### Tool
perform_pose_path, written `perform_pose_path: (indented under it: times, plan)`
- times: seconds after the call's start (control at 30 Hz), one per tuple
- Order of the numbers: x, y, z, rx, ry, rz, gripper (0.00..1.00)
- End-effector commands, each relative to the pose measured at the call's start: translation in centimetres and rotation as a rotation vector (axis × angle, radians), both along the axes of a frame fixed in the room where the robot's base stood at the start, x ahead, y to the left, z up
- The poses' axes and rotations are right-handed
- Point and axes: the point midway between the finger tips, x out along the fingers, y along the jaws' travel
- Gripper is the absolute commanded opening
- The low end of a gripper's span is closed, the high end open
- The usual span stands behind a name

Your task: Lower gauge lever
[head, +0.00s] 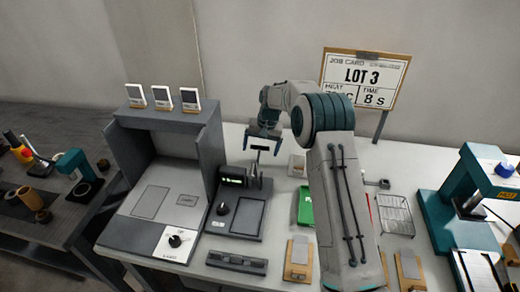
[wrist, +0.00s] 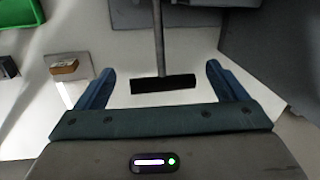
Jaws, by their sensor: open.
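In the wrist view the lever's grey rod (wrist: 158,40) ends in the black crossbar (wrist: 163,84). My gripper (head: 263,140) is above the gauge, around the crossbar. In the wrist view my gripper (wrist: 162,88) is open, with a blue-green finger on each side of the crossbar and visible gaps at both ends.
A grey open-fronted station (head: 150,205) stands left of the gauge. A green tray (head: 305,206) lies to the right, partly behind my arm. A wire rack (head: 394,214) and a teal press (head: 455,205) stand farther right. The job card sign (head: 366,78) is behind.

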Motion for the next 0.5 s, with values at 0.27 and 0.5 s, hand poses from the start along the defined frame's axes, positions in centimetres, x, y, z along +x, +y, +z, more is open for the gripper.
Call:
perform_pose_path:
  times: [0.27,0.5]
  plan:
    - [0.1,0.4,-2.0,0.0,-0.001,0.001,0.92]
    - [0.1,0.4,-2.1,0.0,-0.001,0.001,0.92]
